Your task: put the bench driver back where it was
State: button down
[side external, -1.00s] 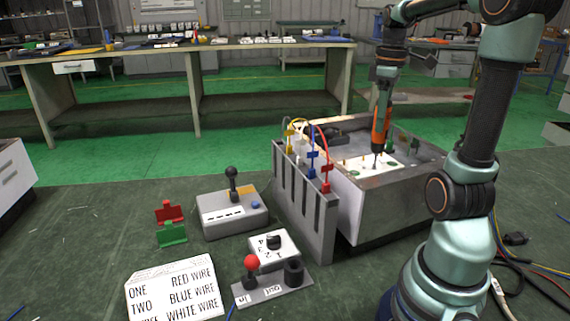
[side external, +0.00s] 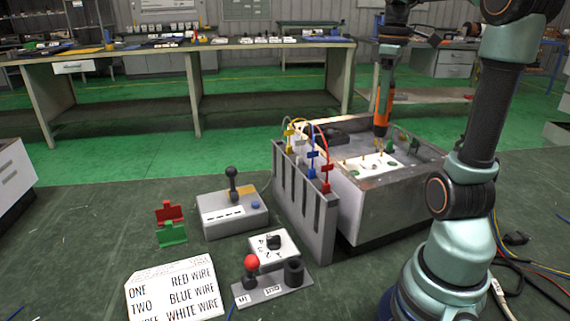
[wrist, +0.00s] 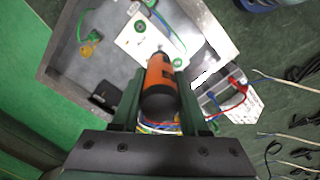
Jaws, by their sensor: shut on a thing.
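The bench driver (side external: 383,106), orange with dark bands, hangs roughly upright below my gripper (side external: 387,72), over the open grey metal box (side external: 382,209). Its lower end is above the white board (side external: 357,177) inside the box and looks clear of it. In the wrist view, my gripper (wrist: 158,88) has its two dark fingers on either side of the driver (wrist: 159,77), shut on it. The driver's thin tip points towards the white board (wrist: 138,39).
A slotted grey rack (side external: 305,205) with coloured plugs and wires stands against the box's left side. A small plate (side external: 270,290) with a red-knobbed lever and a black cup (side external: 293,271) lies in front. A joystick box (side external: 232,214) stands left.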

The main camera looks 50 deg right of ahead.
jog(key=shift+r, duration=0.35)
jog(key=shift+r, duration=0.1)
